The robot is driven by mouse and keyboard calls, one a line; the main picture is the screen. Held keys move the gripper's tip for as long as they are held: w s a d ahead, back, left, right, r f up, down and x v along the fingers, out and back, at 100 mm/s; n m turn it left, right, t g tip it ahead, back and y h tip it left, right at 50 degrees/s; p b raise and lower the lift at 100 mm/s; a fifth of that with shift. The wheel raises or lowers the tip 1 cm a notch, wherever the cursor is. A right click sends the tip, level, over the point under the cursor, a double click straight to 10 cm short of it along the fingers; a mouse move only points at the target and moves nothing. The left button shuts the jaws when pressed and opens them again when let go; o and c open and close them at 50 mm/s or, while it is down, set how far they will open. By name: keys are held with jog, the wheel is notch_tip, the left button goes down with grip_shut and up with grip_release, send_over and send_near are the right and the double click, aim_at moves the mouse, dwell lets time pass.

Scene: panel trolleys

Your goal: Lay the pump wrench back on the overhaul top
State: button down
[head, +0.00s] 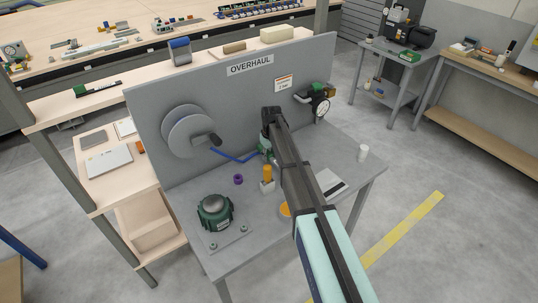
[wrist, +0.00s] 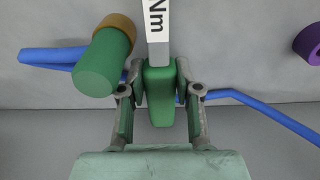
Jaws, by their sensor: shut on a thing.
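My gripper (wrist: 160,95) is shut on the pump wrench (wrist: 160,94). In the wrist view its green grip is between the two fingers, and a pale shaft marked "Nm" (wrist: 157,20) runs up out of frame. In the head view my gripper (head: 264,148) hangs near the panel above the grey overhaul top (head: 255,236). There my arm hides most of the wrench. I cannot tell whether the wrench touches the top.
A blue hose (wrist: 250,97) passes close behind my gripper. A green cylinder with a brown ring (wrist: 103,65) is close beside the wrench. The upright panel (head: 150,105) carries a reel (head: 187,130). A green pump (head: 215,212) and purple ring (head: 238,179) stand on the top.

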aim_at(270, 155)
jog(key=shift+f, duration=0.15)
jog(key=c, duration=0.8)
grip_release()
notch_tip(270, 155, up, 12)
jog(key=b, duration=0.4)
jog(key=shift+s+d+r, duration=0.2)
jog(key=shift+s+d, duration=0.05)
jog(key=shift+s, duration=0.15)
